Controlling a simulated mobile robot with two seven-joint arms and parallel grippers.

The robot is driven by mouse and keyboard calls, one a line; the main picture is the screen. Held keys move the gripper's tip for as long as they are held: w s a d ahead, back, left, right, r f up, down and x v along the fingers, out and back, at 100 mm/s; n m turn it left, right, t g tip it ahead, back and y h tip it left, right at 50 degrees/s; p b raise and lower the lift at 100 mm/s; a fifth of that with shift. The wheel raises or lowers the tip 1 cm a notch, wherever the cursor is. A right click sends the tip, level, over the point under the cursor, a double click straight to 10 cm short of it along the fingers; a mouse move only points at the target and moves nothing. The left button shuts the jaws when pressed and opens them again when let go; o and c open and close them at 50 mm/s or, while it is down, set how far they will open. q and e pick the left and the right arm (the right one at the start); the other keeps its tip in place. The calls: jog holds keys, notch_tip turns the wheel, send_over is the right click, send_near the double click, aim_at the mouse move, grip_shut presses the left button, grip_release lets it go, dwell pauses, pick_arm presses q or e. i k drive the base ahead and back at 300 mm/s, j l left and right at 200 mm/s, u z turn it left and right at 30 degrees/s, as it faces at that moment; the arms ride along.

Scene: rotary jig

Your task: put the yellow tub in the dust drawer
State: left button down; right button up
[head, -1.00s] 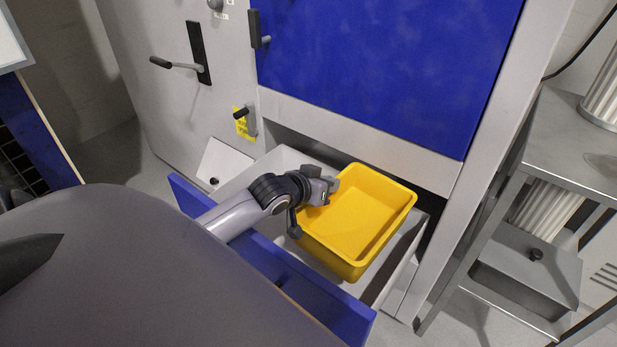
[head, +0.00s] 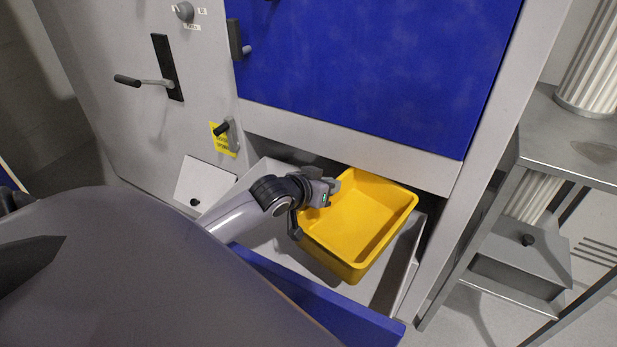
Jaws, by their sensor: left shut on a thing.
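The yellow tub (head: 352,228) is empty and roughly level, inside the outline of the open dust drawer. The dust drawer (head: 318,293) has a blue front and grey walls, and is pulled out below the blue door. My left gripper (head: 328,190) is shut on the tub's left rim. Whether the tub's underside touches the drawer floor is hidden. My right gripper is not in view.
The blue door (head: 375,65) and the cabinet's grey frame stand just behind the drawer. A metal shelf unit (head: 560,150) with a grey box stands at the right. A lever handle (head: 145,81) sticks out at the upper left.

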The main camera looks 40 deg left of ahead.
aim_at(305, 260)
jog(key=k+j+z, duration=0.1)
jog(key=j+z, duration=0.15)
jog(key=k+j+z, duration=0.25)
jog(key=j, duration=0.25)
jog(key=k+j+z, duration=0.3)
jog(key=j+z, duration=0.15)
jog(key=j, duration=0.2)
jog(key=k+j+z, duration=0.3)
jog(key=j, duration=0.35)
jog(key=i+u, duration=0.05)
